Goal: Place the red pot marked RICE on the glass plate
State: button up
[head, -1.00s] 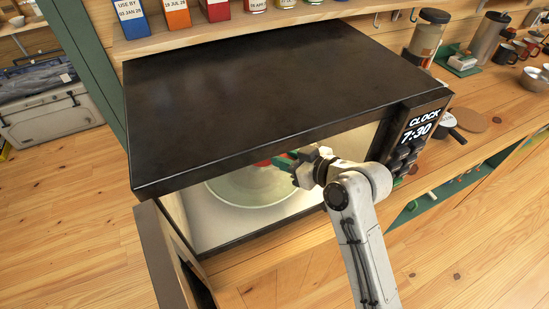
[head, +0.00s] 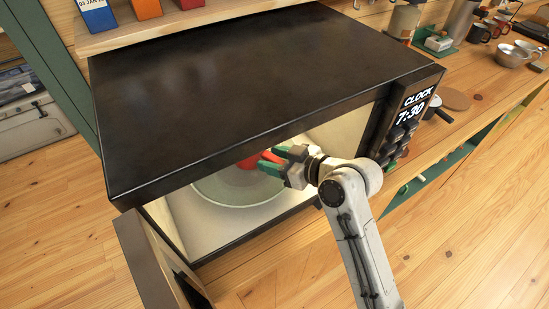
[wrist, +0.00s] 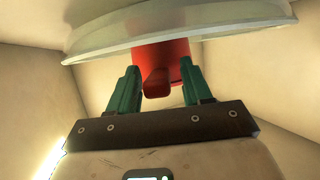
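The red pot (head: 247,163) is inside the open microwave, mostly hidden by the microwave's top and my gripper in the head view. The glass plate (head: 222,190) is a round clear disc on the microwave floor. In the wrist view, which looks upside down, the pot (wrist: 178,52) meets the face of the plate (wrist: 100,48) and appears to stand on it. My gripper (head: 270,161) has green fingers spread apart. In the wrist view the fingers (wrist: 160,84) stand either side of the pot's red handle, with gaps showing. The RICE marking is not visible.
The black microwave (head: 240,75) has its door (head: 155,255) swung open at the left. Its control panel (head: 408,120) is close to my arm on the right. A shelf with boxes (head: 145,8) is above. Mugs and a metal bowl (head: 512,54) stand on the counter at right.

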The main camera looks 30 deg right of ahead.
jog(key=shift+o, duration=0.2)
jog(key=b+v, duration=0.1)
jog(key=v, duration=1.1)
jog(key=shift+b, duration=0.4)
